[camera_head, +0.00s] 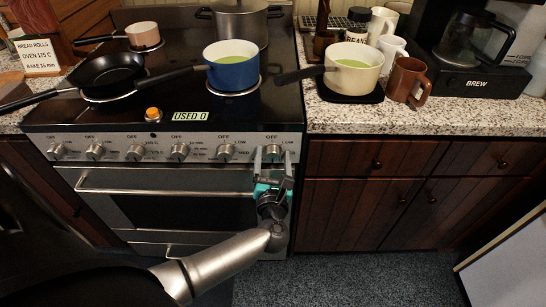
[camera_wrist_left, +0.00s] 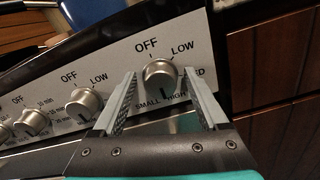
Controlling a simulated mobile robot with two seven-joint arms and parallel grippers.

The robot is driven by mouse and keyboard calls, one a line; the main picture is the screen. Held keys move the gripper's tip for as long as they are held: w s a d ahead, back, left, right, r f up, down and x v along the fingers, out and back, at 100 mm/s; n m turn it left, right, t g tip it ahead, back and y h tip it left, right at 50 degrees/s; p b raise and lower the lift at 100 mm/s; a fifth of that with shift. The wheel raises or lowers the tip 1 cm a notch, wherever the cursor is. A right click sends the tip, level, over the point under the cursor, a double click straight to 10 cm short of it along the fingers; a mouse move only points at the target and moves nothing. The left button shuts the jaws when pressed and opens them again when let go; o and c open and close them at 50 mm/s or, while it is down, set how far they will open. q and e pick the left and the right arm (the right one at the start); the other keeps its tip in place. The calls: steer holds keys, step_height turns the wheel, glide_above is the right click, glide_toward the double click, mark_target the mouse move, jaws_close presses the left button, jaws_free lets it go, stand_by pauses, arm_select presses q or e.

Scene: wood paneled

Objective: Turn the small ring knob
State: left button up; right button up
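The rightmost stove knob (camera_head: 273,154) is silver and round. In the left wrist view this knob (camera_wrist_left: 158,74) has OFF above it, LOW at upper right, and SMALL and HIGH below. A dark mark shows on its lower part. My left gripper (camera_head: 272,165) is in front of the panel's right end. In the wrist view, the left gripper's fingers (camera_wrist_left: 160,82) are apart, one on each side of the knob. A gap shows beside the knob; contact cannot be told. The right finger covers part of the MED label. My right gripper is not in view.
Several similar knobs (camera_head: 180,152) line the panel to the left. The oven handle (camera_head: 160,192) runs below. A blue pot (camera_head: 232,72) and a black pan (camera_head: 110,72) stand on the cooktop. A cream pot (camera_head: 352,75) sits on the counter at right.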

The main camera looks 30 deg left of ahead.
arm_select(q)
steer(key=c, duration=0.6)
jaws_close()
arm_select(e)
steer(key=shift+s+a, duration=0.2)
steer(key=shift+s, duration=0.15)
